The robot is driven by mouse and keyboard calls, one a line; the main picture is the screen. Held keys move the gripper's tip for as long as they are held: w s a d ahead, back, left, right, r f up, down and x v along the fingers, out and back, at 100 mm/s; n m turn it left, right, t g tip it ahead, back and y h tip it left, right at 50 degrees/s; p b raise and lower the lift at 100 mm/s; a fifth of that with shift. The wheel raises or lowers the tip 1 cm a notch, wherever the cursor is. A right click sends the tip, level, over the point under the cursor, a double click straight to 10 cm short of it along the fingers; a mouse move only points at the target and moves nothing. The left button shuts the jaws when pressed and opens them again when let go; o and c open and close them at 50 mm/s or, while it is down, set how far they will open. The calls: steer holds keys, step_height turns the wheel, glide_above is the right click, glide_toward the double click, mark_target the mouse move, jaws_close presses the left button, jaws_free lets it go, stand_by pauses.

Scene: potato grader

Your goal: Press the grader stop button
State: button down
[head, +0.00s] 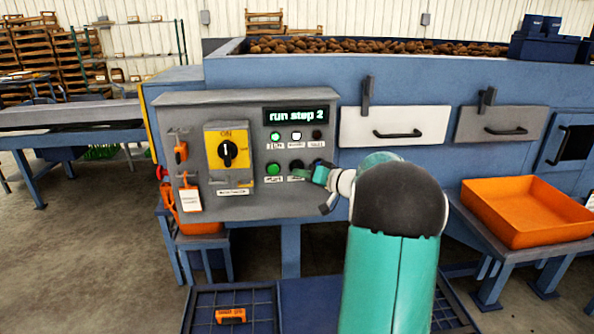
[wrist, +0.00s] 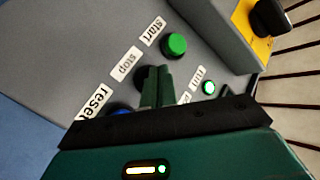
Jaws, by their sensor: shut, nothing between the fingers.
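The grader control panel (head: 240,204) faces me, with a display (head: 296,115) reading "run step 2". The dark stop button (wrist: 142,74), beside its "stop" label (wrist: 127,63), is partly covered by my gripper in the wrist view. In the head view the stop button (head: 296,164) is in the lower button row, right of the green start button (head: 274,168). My gripper (head: 308,172) is shut and empty, with its fingertips (wrist: 158,72) at the stop button. I cannot tell whether they touch it.
The green start button (wrist: 174,45) and the blue reset button (wrist: 120,107) flank the stop button. A yellow rotary switch (head: 227,152) is farther left on the panel. An orange tray (head: 527,238) stands at right. Drawers with black handles (head: 398,133) lie right of the panel.

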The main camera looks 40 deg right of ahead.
steer(key=shift+w+d, duration=0.25)
steer(key=shift+w, duration=0.15)
stand_by(0.8)
steer(key=shift+s, duration=0.1)
steer(key=shift+s+a, duration=0.5)
steer(key=shift+s, duration=0.15)
steer(key=shift+s+a, duration=0.7)
steer(key=shift+s, duration=0.35)
steer(key=shift+s+a, duration=0.7)
steer(key=shift+s, duration=0.35)
